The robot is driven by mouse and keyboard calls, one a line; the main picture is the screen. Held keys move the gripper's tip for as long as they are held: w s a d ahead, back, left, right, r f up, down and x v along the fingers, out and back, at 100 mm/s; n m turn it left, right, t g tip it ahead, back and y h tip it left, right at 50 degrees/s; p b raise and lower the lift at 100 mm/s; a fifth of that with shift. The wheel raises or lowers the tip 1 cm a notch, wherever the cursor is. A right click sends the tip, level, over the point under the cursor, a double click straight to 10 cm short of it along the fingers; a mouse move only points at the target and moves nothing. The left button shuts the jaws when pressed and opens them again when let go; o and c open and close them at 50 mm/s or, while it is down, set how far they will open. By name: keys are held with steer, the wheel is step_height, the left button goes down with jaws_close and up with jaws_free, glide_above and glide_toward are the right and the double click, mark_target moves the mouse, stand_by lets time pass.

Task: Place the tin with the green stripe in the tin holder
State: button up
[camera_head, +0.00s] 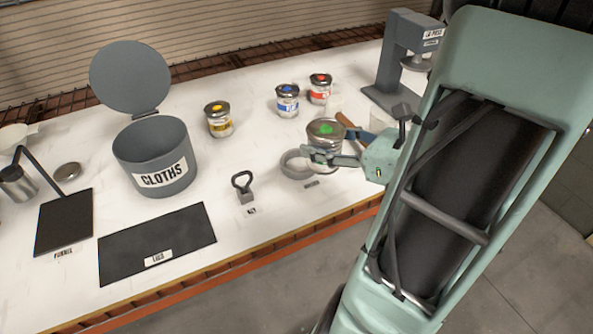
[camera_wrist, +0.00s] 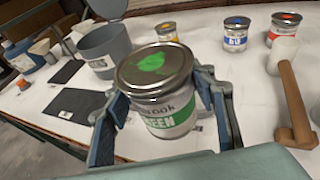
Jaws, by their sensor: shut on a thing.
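The tin with the green stripe (camera_head: 325,132) has a grey lid with a green blot. In the wrist view, this tin (camera_wrist: 168,122) shows its green label, slightly tilted in the picture. My gripper (camera_head: 330,156) is shut on it, with one finger on each side in the wrist view (camera_wrist: 162,105). The tin holder, a grey ring (camera_head: 293,165), is on the table just left of and partly behind the held tin in the head view. I cannot tell how high the tin is above the table. The tin hides the holder in the wrist view.
Yellow (camera_head: 218,119), blue (camera_head: 287,100) and red (camera_head: 320,88) tins stand farther back. A mallet (camera_wrist: 288,85) lies to the right. A lid-opened cloths bin (camera_head: 155,155), a hook-handled tool (camera_head: 243,187) and a dark lids mat (camera_head: 157,242) are left. A grey press (camera_head: 398,62) stands back right.

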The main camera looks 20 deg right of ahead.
steer(key=shift+s, duration=0.35)
steer(key=shift+w+f, duration=0.15)
steer(key=shift+f, duration=0.05)
steer(key=w+f+b, duration=0.3)
steer(key=w, duration=0.1)
steer(key=w+f+b, duration=0.3)
steer(key=w, duration=0.1)
steer(key=w+f+b, duration=0.3)
steer(key=w, duration=0.2)
steer(key=shift+w+d+f, duration=0.1)
steer(key=shift+d+f, duration=0.1)
steer(key=shift+w+f+b, duration=0.15)
steer(key=shift+f+b, duration=1.05)
steer(key=shift+f, duration=0.4)
